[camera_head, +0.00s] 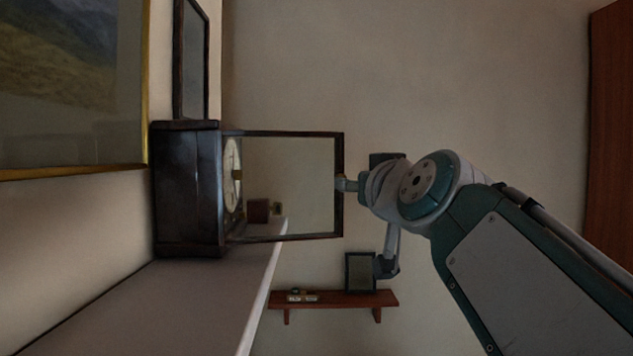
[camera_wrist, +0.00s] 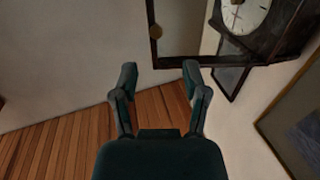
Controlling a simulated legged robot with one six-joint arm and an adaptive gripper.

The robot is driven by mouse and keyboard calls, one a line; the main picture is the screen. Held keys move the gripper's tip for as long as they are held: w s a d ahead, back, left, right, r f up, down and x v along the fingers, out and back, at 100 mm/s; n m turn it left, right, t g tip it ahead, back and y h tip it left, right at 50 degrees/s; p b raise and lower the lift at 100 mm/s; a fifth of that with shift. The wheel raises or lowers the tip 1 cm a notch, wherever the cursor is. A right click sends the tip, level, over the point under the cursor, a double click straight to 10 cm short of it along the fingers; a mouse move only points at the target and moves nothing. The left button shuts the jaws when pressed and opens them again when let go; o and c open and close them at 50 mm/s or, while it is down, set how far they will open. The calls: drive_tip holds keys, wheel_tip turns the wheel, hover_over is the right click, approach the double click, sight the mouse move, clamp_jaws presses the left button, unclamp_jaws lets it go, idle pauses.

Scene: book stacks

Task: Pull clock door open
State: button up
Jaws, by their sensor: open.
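A dark wooden clock (camera_head: 187,190) stands on a pale shelf at the left in the head view. Its face shows edge-on behind the door. The glazed, dark-framed clock door (camera_head: 339,215) stands swung well out from the clock body.
The pale shelf (camera_head: 190,300) runs under the clock. A gold-framed painting (camera_head: 70,80) and a dark frame (camera_head: 190,60) are at the left. A small wall shelf (camera_head: 340,299) bears a dark frame (camera_head: 360,272). Wooden floor (camera_wrist: 60,140) shows in the wrist view.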

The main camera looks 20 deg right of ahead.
drive_tip(key=shift+s+a, duration=0.15)
drive_tip(key=shift+s, duration=1.6)
